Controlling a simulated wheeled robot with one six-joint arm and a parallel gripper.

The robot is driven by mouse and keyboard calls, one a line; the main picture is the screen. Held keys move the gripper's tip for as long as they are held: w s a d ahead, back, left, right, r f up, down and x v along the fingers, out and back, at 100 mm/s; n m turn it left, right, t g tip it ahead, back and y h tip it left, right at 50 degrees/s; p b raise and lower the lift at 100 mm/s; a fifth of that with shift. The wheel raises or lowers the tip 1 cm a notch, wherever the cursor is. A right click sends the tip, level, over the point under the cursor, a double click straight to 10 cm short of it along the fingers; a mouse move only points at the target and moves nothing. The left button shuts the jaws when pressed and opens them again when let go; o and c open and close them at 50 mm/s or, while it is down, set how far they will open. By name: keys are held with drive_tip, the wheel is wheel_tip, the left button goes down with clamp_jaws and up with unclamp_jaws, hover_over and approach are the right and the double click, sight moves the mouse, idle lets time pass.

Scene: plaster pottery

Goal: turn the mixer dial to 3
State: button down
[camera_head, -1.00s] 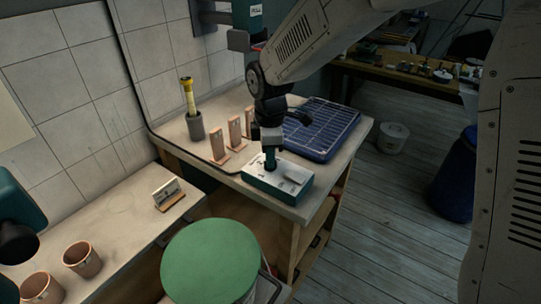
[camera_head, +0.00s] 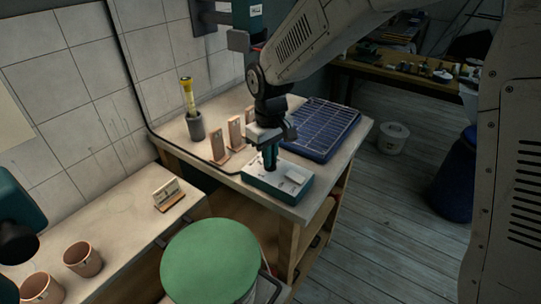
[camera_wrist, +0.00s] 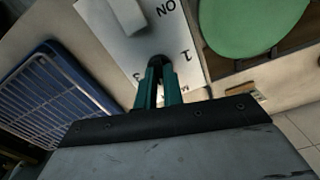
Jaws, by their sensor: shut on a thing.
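The mixer control box (camera_head: 252,180) is teal with a pale top and sits at the front of the bench. In the wrist view its pale panel (camera_wrist: 112,38) shows "ON", a "1" and a partly covered mark that may be a 3. The dial (camera_wrist: 157,60) is dark and round, mostly hidden by my fingers. My gripper (camera_head: 269,165) points down at the panel, its teal fingers (camera_wrist: 158,80) shut on the dial. I cannot read the dial's pointer. A raised pale block (camera_wrist: 128,14), possibly a switch, stands beside the "ON" mark.
A blue rack tray (camera_head: 318,130) lies right behind the box. Upright tile stands (camera_head: 219,146) and a grey cup (camera_head: 195,128) with a yellow tool are to the left. A green round top (camera_head: 210,262) stands in front. Terracotta pots (camera_head: 83,260) are front left.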

drive_tip(key=m, duration=0.7)
idle(0.5)
drive_tip(key=c, duration=1.5)
unclamp_jaws()
drive_tip(key=shift+r, duration=0.1)
wheel_tip(320, 180, up, 8)
drive_tip(key=shift+f, duration=0.15)
